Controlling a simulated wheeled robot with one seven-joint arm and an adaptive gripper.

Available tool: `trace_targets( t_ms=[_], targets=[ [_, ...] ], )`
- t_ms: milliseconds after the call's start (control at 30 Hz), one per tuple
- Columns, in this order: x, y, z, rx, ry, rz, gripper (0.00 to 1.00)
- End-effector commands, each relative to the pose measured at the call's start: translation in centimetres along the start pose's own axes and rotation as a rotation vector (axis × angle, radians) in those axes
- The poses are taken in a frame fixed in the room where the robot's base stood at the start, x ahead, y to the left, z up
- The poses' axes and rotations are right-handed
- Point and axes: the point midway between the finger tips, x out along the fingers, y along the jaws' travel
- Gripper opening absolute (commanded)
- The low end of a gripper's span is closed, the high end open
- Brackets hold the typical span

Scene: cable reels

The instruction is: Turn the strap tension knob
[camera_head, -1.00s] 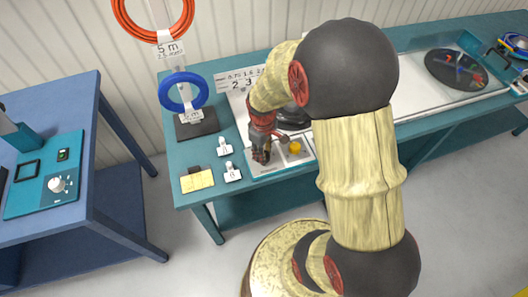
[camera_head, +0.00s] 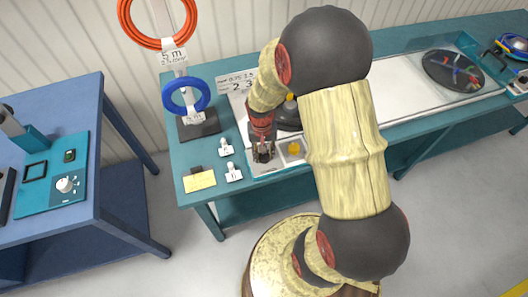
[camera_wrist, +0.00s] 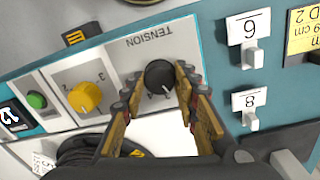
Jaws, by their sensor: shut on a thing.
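The tension knob (camera_wrist: 160,76) is round and black with a white pointer mark, on a pale plate marked TENSION with numerals around it in the wrist view. My gripper (camera_wrist: 157,80) has one finger on each side of the knob and is shut on it. In the head view my gripper (camera_head: 262,153) is at the front left of the panel on the teal bench, and it hides the knob there.
A yellow knob (camera_wrist: 85,97) and a green button (camera_wrist: 37,101) sit beside the tension plate. White hooks with tags (camera_wrist: 250,100) and a yellow note (camera_head: 200,181) lie on the other side. A stand with a blue coil (camera_head: 185,95) rises behind left.

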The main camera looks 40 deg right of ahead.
Motion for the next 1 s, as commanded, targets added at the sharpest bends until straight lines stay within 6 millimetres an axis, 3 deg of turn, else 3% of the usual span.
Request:
trace_targets(
  t_ms=[500,1000],
  targets=[
    [-0.05,0.02,-0.03,0.351,-0.014,0.0,0.05],
    [-0.02,0.0,-0.07,0.424,-0.016,0.0,0.05]
  ],
)
